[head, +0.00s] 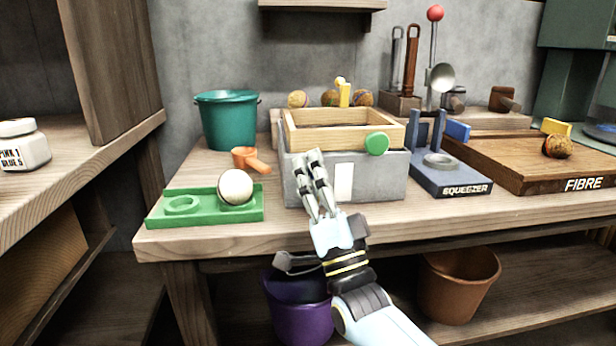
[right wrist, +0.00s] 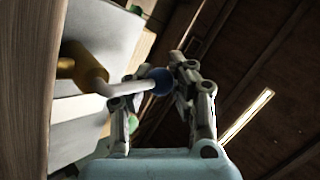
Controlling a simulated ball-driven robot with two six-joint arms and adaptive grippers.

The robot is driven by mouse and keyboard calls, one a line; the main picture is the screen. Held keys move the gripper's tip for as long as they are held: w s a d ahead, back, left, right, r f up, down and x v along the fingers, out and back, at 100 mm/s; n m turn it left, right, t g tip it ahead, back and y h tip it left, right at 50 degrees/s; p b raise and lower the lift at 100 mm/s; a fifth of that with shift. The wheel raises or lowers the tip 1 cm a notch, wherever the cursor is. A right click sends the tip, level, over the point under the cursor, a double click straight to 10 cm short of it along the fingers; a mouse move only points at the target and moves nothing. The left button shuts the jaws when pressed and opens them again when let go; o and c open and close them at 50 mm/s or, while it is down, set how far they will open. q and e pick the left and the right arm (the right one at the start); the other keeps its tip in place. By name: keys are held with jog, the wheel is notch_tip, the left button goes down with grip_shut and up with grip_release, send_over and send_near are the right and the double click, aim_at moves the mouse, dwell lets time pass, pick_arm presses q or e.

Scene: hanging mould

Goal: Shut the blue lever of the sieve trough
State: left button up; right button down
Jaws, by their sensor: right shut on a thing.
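The sieve trough is a grey box (head: 374,180) with a white strip on its front, standing on the bench in the middle of the head view. A wooden sieve frame (head: 300,137) with a green round knob (head: 377,143) sits on top of it. My right gripper (head: 309,157) is in front of the trough's left part and hides the lever in the head view. In the right wrist view, the lever has a pale rod (right wrist: 125,88), a brass-coloured mount (right wrist: 72,68) and a blue ball end (right wrist: 160,80). The right fingers are shut on the blue end. My left gripper is not in view.
A green tray (head: 160,215) with a pale ball (head: 236,187), an orange scoop (head: 250,160) and a teal bucket (head: 228,122) are to the left. The squeezer (head: 455,185) and fibre tray (head: 520,178) stand right. A purple bucket (head: 300,318) is below the bench.

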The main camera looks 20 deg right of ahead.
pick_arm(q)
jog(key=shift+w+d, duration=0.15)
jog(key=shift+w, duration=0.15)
pick_arm(e)
jog(key=shift+s+d+f+m+h, duration=0.1)
jog(key=shift+f+m+h, duration=0.3)
jog(key=shift+m, duration=0.2)
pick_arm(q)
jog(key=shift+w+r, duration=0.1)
pick_arm(e)
jog(key=shift+h, duration=0.3)
jog(key=c, duration=1.4)
grip_release()
jog(key=o, duration=0.3)
jog(key=shift+r, duration=0.25)
jog(key=shift+o, duration=0.2)
jog(key=v, duration=1.2)
